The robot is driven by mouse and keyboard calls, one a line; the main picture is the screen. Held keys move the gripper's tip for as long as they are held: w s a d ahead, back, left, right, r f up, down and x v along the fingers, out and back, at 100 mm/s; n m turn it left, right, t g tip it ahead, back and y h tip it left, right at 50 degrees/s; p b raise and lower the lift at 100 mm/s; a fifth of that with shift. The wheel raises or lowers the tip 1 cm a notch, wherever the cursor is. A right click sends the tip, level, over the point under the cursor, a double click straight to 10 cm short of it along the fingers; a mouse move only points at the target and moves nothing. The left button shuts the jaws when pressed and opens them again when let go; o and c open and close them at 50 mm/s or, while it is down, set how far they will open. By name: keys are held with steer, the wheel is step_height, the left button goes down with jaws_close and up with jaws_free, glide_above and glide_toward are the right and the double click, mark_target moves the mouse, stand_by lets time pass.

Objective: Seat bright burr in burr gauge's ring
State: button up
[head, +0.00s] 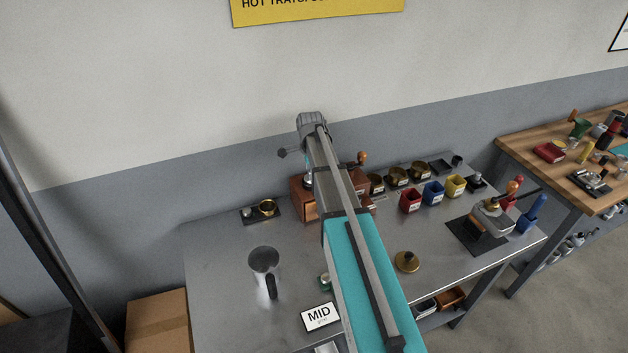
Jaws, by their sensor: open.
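A small dark plate (256,217) lies on the steel bench, left of the wooden boxes. A brass-coloured ring (267,208) stands on its right part, and a small pale metal piece is on its left part. This looks like the burr gauge, but it is too small to be sure. I cannot tell which piece is the bright burr. My arm reaches from the bottom of the head view up over the bench, its far end above and right of the plate. My gripper is hidden behind the arm.
Wooden boxes (301,203) stand partly behind my arm. Red (410,201), blue (433,193) and yellow (454,185) cups stand right. The bench between jug and plate is clear.

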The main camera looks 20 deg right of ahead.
jaws_close()
stand_by(0.4)
steer(key=shift+r, duration=0.1)
step_height(320, 180, up, 3)
steer(key=p, duration=0.3)
steer(key=s+a+r+p, duration=0.3)
steer(key=s+r+p, duration=0.6)
steer(key=s, duration=0.4)
steer(key=shift+s+r+p, duration=0.3)
steer(key=shift+r+p, duration=0.1)
steer(key=shift+p, duration=0.1)
stand_by(0.3)
